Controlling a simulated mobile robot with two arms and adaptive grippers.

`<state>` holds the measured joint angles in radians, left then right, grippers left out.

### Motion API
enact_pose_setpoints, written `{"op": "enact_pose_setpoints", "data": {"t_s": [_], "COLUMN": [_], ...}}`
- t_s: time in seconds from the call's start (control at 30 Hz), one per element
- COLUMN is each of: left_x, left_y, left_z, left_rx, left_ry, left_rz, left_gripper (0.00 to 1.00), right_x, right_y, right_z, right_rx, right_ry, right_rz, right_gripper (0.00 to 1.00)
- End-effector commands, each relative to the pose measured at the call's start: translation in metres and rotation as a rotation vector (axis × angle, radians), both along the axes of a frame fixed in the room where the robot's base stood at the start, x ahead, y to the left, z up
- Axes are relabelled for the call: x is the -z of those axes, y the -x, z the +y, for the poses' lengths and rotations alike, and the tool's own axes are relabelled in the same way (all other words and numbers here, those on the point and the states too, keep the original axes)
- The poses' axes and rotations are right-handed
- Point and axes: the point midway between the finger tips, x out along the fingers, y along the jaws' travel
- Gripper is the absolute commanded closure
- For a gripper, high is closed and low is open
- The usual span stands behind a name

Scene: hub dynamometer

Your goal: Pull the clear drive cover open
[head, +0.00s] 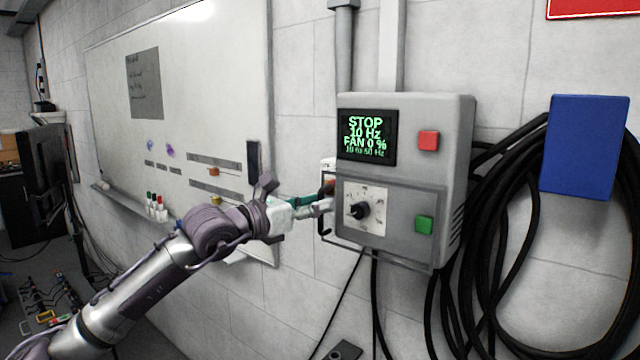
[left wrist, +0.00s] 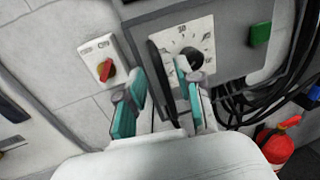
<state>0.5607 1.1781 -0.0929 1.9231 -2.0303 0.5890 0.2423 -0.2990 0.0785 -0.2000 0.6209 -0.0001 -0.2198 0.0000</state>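The grey drive box (head: 455,130) hangs on the wall, its screen reading STOP, 10 Hz, FAN 0 %. The clear drive cover (head: 395,245) lies over its lower front, across the dial (head: 360,210) and green button (head: 424,224), and looks closed. Its black handle (head: 325,222) is at the cover's left edge, partly hidden by my gripper. My left gripper (head: 318,203) is at this handle. In the left wrist view, the teal fingers of my left gripper (left wrist: 163,100) are apart, with the black handle (left wrist: 157,62) between them; contact is unclear. My right gripper is not in view.
Black cables (head: 500,210) hang at the right, beside a blue box (head: 585,147). A whiteboard (head: 200,80) is at the left. A fire extinguisher (left wrist: 278,148) stands low right.

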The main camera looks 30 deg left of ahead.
Motion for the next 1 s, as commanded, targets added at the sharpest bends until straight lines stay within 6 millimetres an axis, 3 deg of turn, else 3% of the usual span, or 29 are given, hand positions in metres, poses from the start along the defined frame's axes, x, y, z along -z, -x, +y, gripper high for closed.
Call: {"op": "enact_pose_setpoints", "data": {"t_s": [0.1,0.43,0.47,0.67,1.0], "left_x": [-0.0025,0.0009,0.0010,0.0008,0.0005], "left_y": [-0.0094,-0.0132,-0.0132,-0.0130,-0.0128], "left_z": [-0.0037,-0.0047,-0.0047,-0.0047,-0.0047], "left_rx": [0.002,0.001,0.001,0.001,0.001], "left_ry": [0.001,-0.002,-0.002,-0.002,-0.002], "left_rz": [-0.001,0.000,0.000,0.000,0.000], "left_gripper": [0.65,0.65,0.67,1.00,1.00], "right_x": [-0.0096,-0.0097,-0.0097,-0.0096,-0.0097], "right_y": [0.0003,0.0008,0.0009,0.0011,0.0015], "right_z": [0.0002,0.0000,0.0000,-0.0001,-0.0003], "right_rx": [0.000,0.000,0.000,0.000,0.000], "right_ry": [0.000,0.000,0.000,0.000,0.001], "right_rz": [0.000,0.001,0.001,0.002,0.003], "right_gripper": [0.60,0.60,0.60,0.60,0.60]}}
